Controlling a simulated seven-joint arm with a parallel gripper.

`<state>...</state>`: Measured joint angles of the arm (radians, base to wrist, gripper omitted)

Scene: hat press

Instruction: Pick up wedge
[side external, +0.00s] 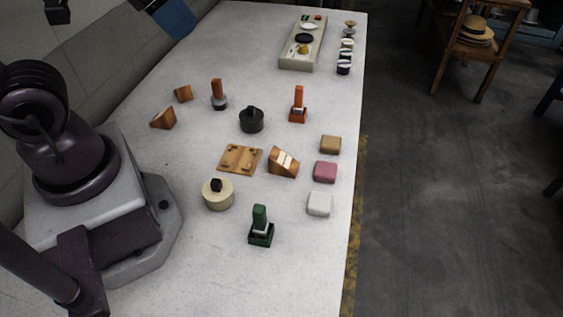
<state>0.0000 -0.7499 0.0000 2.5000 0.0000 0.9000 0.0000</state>
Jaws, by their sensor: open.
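Two plain wooden wedges lie on the white table to the right of my arm's base: a larger one (163,118) and a smaller one (183,93) just behind it. A third wedge-shaped wooden block (283,161) with pale strips on its slope sits near the middle of the table. Nothing touches any of them. What looks like my gripper (57,18) hangs at the top left edge, dark and partly cut off, open and well away from the wedges.
Near the wedges stand an orange-handled stamp (218,95), a black round pot (251,120), a wooden plate (240,159) and a cream round pot (217,194). A green stamp (261,228) and colored pads (325,172) lie nearer. A long tray (291,60) is far back.

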